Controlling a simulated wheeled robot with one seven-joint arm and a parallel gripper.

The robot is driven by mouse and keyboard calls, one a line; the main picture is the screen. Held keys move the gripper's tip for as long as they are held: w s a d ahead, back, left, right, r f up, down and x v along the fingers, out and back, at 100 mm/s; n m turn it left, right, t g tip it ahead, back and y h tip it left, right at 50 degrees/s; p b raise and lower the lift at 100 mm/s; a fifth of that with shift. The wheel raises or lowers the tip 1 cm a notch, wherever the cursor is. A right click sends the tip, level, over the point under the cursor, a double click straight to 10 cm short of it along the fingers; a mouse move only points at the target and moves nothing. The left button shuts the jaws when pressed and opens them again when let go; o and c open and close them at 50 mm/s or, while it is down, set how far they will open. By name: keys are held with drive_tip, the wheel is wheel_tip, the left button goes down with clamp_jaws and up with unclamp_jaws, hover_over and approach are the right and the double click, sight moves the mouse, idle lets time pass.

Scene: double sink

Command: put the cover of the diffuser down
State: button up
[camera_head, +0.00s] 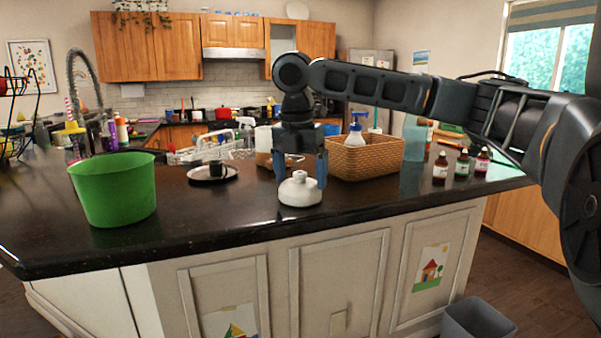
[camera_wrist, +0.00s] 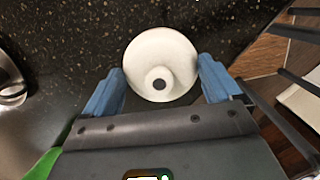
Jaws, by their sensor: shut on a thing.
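The white domed diffuser cover (camera_head: 300,191) has a small neck on top and is upright near the front edge of the dark counter (camera_head: 225,220). In the wrist view the cover (camera_wrist: 160,50) shows from above, with a dark hole in its neck. My gripper (camera_head: 301,178) points straight down, its blue fingers on either side of the cover, shut on it. In the wrist view the gripper (camera_wrist: 161,82) has one finger at each side of the cover. I cannot tell whether its underside touches the counter. I cannot clearly identify the diffuser's body.
A green bucket (camera_head: 113,188) stands at the left. A wicker basket (camera_head: 368,160) is close behind to the right, and several small bottles (camera_head: 461,164) stand farther right. The counter left of the cover is clear.

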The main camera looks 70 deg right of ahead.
sight(298, 185)
drive_tip(key=o, duration=0.7)
drive_tip(key=shift+o, duration=0.2)
wheel_tip(298, 185, up, 12)
drive_tip(key=a, duration=0.1)
drive_tip(key=shift+a, duration=0.4)
drive_tip(key=shift+f, duration=0.1)
